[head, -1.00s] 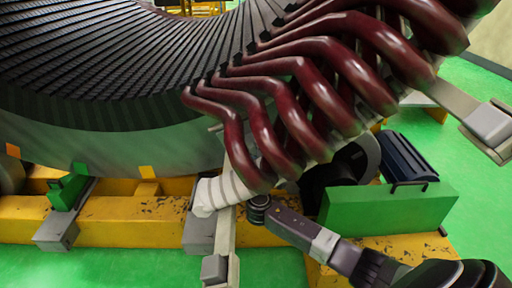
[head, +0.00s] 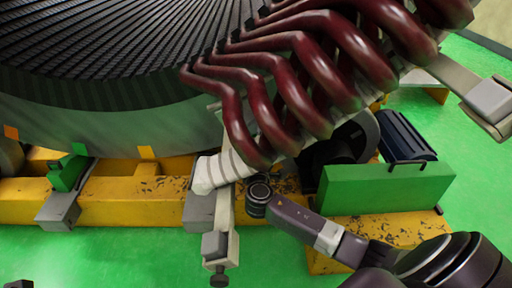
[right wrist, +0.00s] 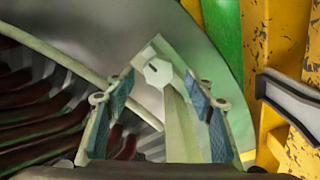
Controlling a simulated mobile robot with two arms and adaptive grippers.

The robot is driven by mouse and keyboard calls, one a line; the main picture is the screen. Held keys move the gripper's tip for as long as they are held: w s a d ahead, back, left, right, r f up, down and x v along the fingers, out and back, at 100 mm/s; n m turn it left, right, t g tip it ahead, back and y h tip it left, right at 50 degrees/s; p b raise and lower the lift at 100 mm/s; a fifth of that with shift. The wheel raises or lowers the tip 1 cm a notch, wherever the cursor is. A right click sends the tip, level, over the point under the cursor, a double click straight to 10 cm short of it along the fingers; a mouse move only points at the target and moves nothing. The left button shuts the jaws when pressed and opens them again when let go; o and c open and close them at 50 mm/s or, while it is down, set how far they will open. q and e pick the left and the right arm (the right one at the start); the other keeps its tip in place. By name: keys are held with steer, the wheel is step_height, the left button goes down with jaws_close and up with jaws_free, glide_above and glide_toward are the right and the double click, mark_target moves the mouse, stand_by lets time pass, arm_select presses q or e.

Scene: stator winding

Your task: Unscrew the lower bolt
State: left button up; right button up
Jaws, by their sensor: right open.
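In the right wrist view, my right gripper (right wrist: 160,92) is open, with a blue-padded finger on each side. A pale hexagonal bolt head (right wrist: 158,73) shows between its fingertips, in front of a pale metal bar (right wrist: 180,125). The fingers are not closed on it; I cannot tell the exact depth gap. In the head view, a bolt (head: 218,278) shows below a grey clamp block (head: 214,246) on a vertical bar. My right arm reaches in from the lower right, and its gripper is largely hidden there. My left gripper is not in view.
The large ribbed stator (head: 120,70) fills the upper left, with dark red coils (head: 265,110) hanging from it. White wrapping (head: 220,170) covers one coil end. A yellow beam (head: 120,205) and a green block (head: 385,190) stand close to my arm. Green floor is clear lower left.

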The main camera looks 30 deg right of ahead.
steer(key=v, duration=0.7)
steer(key=shift+s+a, duration=0.1)
steer(key=shift+s, duration=0.05)
